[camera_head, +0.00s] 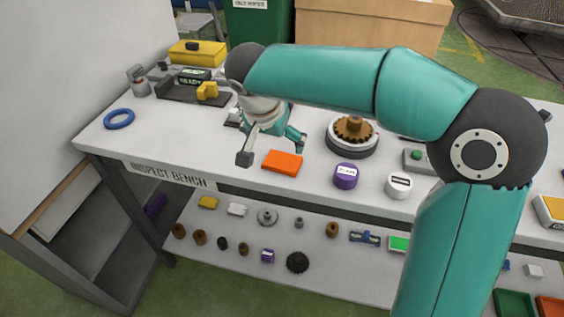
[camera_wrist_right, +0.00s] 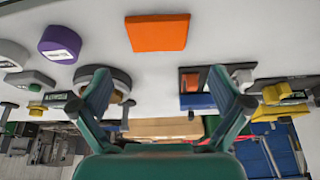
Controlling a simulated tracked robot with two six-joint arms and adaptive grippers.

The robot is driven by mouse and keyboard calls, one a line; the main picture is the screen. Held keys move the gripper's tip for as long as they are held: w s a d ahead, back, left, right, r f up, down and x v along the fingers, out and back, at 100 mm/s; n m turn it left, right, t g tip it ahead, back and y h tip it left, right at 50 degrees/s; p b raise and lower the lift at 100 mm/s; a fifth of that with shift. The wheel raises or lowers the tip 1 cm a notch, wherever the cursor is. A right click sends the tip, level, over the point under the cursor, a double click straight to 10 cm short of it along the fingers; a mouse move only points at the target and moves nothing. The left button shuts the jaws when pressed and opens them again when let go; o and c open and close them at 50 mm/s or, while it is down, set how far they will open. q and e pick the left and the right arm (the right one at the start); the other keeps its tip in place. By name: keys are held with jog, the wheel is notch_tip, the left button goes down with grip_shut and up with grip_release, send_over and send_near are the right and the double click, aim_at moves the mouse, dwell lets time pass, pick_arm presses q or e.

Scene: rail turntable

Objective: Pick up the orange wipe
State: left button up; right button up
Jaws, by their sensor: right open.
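The orange wipe (camera_head: 283,163) is a flat orange block lying on the white top of the inspect bench, near its front edge. In the right wrist view the orange wipe (camera_wrist_right: 157,32) is at the top centre, beyond the spread fingers and clear of them. My right gripper (camera_head: 272,150) is open and empty, above the bench just behind and left of the wipe in the head view. Its two fingers also frame the right wrist view (camera_wrist_right: 160,103). My left gripper does not show.
A purple round container (camera_head: 346,177) and a white one (camera_head: 398,187) stand right of the wipe. A turntable with a brown gear (camera_head: 353,130) is behind them. A blue ring (camera_head: 119,119) lies far left. A lower shelf (camera_head: 330,262) holds several small parts.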

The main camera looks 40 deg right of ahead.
aim_at(282, 160)
jog(key=x, duration=0.8)
jog(key=shift+s+a+f, duration=0.1)
jog(key=shift+f, duration=0.15)
jog(key=c, duration=0.6)
jog(key=shift+r, duration=0.2)
